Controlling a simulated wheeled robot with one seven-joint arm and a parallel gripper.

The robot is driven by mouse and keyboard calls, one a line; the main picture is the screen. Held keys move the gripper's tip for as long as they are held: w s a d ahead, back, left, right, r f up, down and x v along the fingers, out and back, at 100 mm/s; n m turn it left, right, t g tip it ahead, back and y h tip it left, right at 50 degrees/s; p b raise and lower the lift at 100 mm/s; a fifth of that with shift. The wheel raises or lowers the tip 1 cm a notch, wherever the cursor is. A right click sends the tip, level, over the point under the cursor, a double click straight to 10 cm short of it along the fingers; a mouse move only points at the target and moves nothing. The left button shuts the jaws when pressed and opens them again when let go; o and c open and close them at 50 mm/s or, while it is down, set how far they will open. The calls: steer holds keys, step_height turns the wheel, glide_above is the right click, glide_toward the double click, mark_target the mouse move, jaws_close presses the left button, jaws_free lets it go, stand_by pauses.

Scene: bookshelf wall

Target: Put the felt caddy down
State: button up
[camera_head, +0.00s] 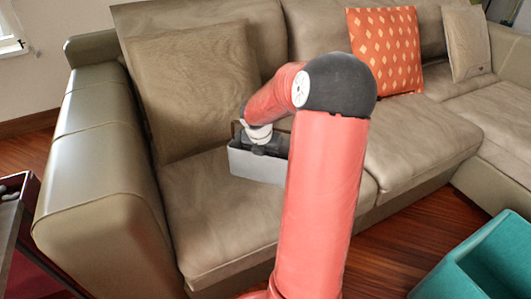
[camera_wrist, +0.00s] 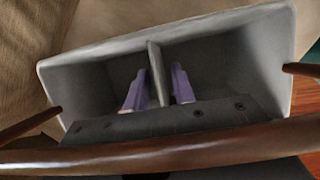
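The felt caddy (camera_head: 257,167) is a grey open box, in front of the sofa's back cushion and over the left seat in the head view. In the wrist view its inside (camera_wrist: 222,68) shows, with a middle divider (camera_wrist: 154,72) and a brown wooden handle (camera_wrist: 160,146) across the near side. My gripper (camera_wrist: 160,84) reaches into the caddy, its two purple fingers on either side of the divider, closed on it. In the head view my gripper (camera_head: 262,146) is partly hidden by the caddy. Whether the caddy touches the seat cannot be told.
The beige sofa (camera_head: 215,215) has a wide left armrest (camera_head: 95,160) and a back cushion (camera_head: 195,90). An orange patterned pillow (camera_head: 387,50) lies farther right. A teal box (camera_head: 455,275) stands at lower right, a dark table (camera_head: 15,225) at left. Bare seat shows in front of the caddy.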

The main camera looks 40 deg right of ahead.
steer(key=p+v, duration=0.1)
steer(key=v, duration=1)
steer(key=s+a+r+m, duration=0.35)
steer(key=a+m, duration=0.25)
steer(key=a, duration=0.4)
steer(key=s+a+r+m+t+y, duration=0.3)
steer(key=s+a+m, duration=1.2)
steer(key=m, duration=0.3)
steer(key=shift+a+r+y, duration=0.15)
steer(key=shift+a+y, duration=0.25)
steer(key=shift+a, duration=0.15)
steer(key=shift+s, duration=0.15)
